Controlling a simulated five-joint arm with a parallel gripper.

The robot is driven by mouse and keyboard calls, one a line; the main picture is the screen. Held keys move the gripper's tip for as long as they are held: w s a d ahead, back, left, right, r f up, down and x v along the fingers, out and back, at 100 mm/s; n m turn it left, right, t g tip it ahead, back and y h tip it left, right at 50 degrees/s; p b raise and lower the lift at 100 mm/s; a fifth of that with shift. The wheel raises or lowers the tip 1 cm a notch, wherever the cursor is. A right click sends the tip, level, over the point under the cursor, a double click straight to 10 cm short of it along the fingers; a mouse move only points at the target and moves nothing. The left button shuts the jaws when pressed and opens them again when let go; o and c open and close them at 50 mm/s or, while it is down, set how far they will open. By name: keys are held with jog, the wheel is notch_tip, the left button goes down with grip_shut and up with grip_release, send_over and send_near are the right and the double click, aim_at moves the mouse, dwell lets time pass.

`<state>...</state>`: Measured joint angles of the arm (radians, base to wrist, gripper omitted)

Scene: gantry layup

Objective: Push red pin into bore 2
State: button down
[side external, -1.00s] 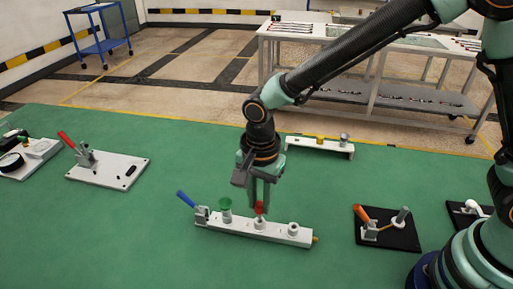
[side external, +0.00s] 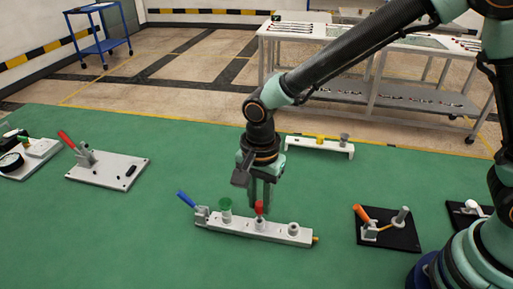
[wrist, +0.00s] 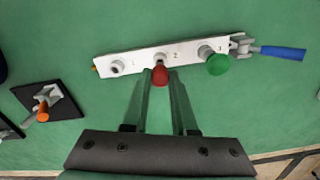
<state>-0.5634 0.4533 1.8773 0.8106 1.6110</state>
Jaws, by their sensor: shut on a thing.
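A white block (side external: 280,233) with numbered bores lies on the green mat. The red pin (side external: 259,207) stands at the middle boss, bore 2 (side external: 260,223). Its red head also shows in the wrist view (wrist: 160,75). My gripper (side external: 262,205) points down at bore 2 with its fingers shut on the red pin. How deep the pin sits in the bore is hard to tell. A green pin (side external: 225,204) stands in bore 3, beside a blue-handled clamp (side external: 188,201). Bore 1 (side external: 293,229) is empty.
A black plate with an orange-handled clamp (side external: 365,214) lies to the right. A white plate with a red-handled clamp (side external: 110,170) lies to the left. A white rack (side external: 322,146) stands behind my gripper. The mat in front of the block is clear.

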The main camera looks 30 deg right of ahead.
aim_at(260, 203)
jog(key=shift+f, duration=1.5)
jog(key=c, duration=0.6)
grip_release()
notch_tip(260, 203, up, 12)
jog(key=shift+d, duration=0.1)
jog(key=s+d+r+n+t, duration=0.2)
jog(key=d+n, duration=0.2)
jog(key=d, duration=0.3)
jog(key=s+d+r+n+t, duration=0.1)
jog(key=s+d+r+n, duration=0.1)
jog(key=d, duration=0.5)
jog(key=s+d+r+n+t, duration=0.2)
jog(key=d+r+n, duration=0.2)
jog(key=d+n, duration=0.2)
jog(key=shift+s+d+t, duration=0.1)
jog(key=shift+d+t, duration=0.2)
jog(key=shift+d, duration=0.55)
